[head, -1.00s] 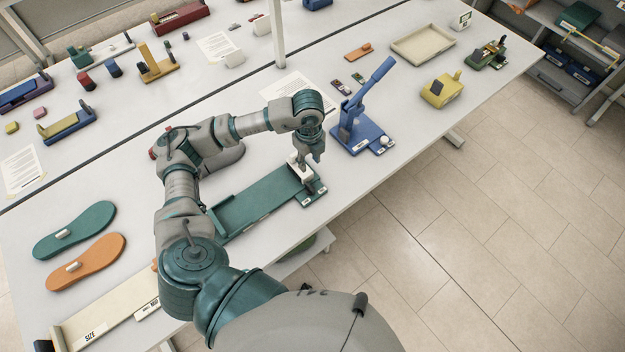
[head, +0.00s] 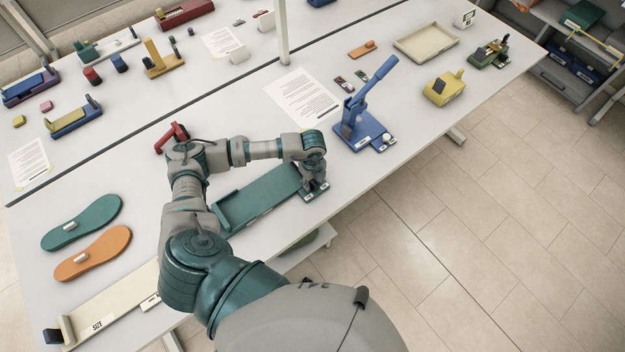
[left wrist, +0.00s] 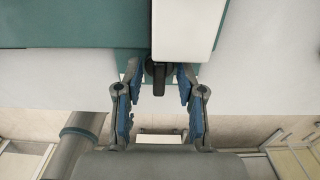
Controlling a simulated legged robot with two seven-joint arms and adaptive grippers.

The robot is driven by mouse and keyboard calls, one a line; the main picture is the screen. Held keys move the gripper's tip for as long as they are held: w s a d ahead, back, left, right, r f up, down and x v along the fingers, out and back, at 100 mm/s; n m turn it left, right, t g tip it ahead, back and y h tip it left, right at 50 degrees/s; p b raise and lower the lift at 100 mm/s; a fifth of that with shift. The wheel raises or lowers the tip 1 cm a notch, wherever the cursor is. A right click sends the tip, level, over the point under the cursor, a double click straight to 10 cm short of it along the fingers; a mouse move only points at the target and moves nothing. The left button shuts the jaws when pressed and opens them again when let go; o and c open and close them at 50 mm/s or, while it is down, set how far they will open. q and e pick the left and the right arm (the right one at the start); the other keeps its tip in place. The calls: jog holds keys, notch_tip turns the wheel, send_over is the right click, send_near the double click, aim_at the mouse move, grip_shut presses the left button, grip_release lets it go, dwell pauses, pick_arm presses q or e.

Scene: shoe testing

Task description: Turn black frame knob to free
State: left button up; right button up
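The long green frame (head: 258,200) lies on the near table, with a white block (left wrist: 185,28) over its end. The black knob (left wrist: 158,78) shows in the left wrist view, pointing down from below the white block. My left gripper (head: 314,190) is lowered at the right end of the frame and hides the knob in the head view. In the left wrist view its two fingers (left wrist: 159,76) are apart, one on each side of the knob. Small gaps show between the fingers and the knob. My right gripper is not in view.
A blue lever press (head: 362,125) stands just right of my left gripper. A red device (head: 172,137) is behind my arm. Green (head: 82,222) and orange (head: 92,253) insoles lie at left. A cream sizing board (head: 118,312) lies at the near edge.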

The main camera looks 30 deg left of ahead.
pick_arm(q)
jog(key=shift+c, duration=0.2)
grip_shut()
